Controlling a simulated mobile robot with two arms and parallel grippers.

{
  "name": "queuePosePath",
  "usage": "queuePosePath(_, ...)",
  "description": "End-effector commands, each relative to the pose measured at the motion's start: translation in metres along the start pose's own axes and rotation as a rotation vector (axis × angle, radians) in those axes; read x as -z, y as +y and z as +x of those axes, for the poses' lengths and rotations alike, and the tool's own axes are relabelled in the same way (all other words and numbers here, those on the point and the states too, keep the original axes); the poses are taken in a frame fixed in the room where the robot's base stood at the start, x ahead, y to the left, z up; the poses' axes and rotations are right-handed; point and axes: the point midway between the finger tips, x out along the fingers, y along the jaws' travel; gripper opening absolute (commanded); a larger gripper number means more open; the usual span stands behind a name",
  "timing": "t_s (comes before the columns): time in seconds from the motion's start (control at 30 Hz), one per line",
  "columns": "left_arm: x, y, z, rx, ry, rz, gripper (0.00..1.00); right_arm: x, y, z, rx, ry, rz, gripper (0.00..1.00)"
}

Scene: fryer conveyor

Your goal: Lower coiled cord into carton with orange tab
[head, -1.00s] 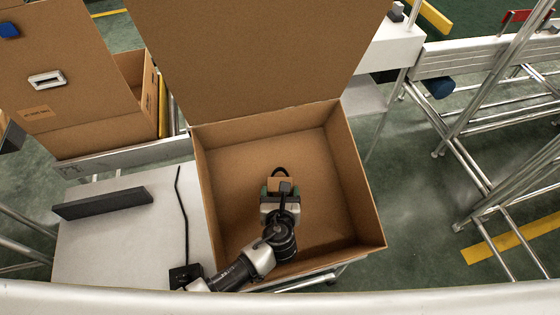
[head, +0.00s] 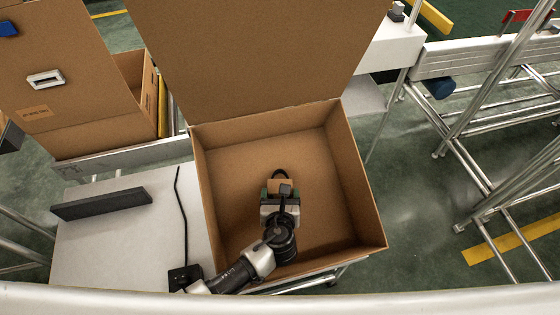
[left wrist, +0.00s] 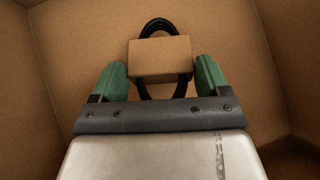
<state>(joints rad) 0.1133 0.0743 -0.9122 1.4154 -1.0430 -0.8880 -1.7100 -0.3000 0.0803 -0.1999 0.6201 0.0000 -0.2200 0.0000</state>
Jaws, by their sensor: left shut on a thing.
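The coiled cord (head: 279,173) is black with a brown cardboard band. In the left wrist view the cord (left wrist: 158,25) loops above and below its band (left wrist: 160,58). My left gripper (head: 280,187) reaches into the open middle carton (head: 352,185) and is shut on the cord's band between its green fingertips. The cord is inside the carton walls, over the bare cardboard floor; I cannot tell whether it touches the floor. The carton's large flap stands up behind. I see no orange tab on it. My right gripper is not in view.
Another open carton (head: 100,135) with a blue tab (head: 8,29) on its flap stands at the back left. Metal conveyor frames stand at the right.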

Motion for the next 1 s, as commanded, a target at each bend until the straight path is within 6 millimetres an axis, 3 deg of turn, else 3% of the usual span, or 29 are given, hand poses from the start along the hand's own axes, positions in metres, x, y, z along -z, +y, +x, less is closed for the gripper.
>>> queuePosePath(1.0,0.012,0.000,0.005,0.001,-0.002,-0.001,0.45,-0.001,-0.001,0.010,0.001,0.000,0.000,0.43)
